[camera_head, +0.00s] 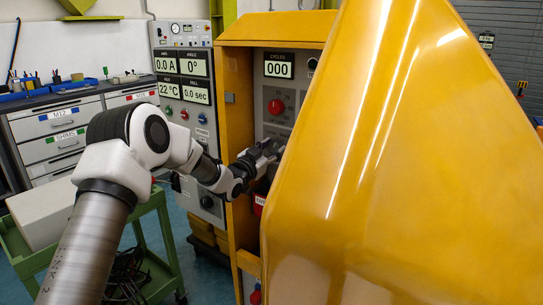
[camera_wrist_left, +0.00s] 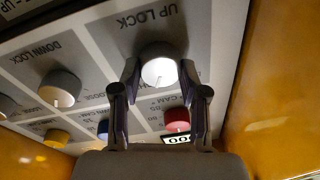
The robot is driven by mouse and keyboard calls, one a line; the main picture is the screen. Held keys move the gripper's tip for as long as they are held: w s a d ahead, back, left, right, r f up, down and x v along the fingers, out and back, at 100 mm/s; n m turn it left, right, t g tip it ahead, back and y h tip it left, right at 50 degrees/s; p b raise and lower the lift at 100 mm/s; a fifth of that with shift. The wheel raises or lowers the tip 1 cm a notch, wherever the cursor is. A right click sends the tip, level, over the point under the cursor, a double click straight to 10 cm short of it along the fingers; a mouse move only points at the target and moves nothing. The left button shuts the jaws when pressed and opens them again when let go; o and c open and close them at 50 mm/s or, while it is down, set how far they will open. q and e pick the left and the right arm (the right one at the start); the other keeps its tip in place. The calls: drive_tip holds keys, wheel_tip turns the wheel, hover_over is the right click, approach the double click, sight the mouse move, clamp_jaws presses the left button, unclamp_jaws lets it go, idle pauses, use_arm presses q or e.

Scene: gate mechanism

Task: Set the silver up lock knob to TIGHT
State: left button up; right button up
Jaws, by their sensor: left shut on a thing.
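The silver up lock knob (camera_wrist_left: 159,72) sits under the "UP LOCK" label in the left wrist view, its face brightly lit. My left gripper (camera_wrist_left: 159,78) has one finger on each side of it and is shut on it. Its pointer setting and the TIGHT marking cannot be read clearly. In the head view my left gripper (camera_head: 266,155) reaches into the yellow cabinet, and the knob is hidden there. My right gripper is not in view.
Beside the knob are a down lock knob (camera_wrist_left: 60,88), a yellow knob (camera_wrist_left: 56,138) and a red knob (camera_wrist_left: 177,120). A large yellow housing (camera_head: 400,170) blocks the right side of the head view. A green cart (camera_head: 150,262) stands below my left arm.

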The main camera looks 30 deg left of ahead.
use_arm(q)
drive_tip(key=shift+m+h+b, duration=0.3)
drive_tip(key=shift+m+b, duration=0.6)
drive_tip(key=shift+m, duration=1)
drive_tip(key=shift+r, duration=0.1)
drive_tip(key=o, duration=1.1)
drive_tip(key=shift+w, duration=0.1)
drive_tip(key=shift+o, duration=0.2)
drive_tip(key=shift+w, duration=0.1)
drive_tip(key=s+a+f, duration=0.1)
drive_tip(key=s, duration=1.1)
drive_tip(key=shift+a+f, duration=0.3)
drive_tip(key=shift+f, duration=0.05)
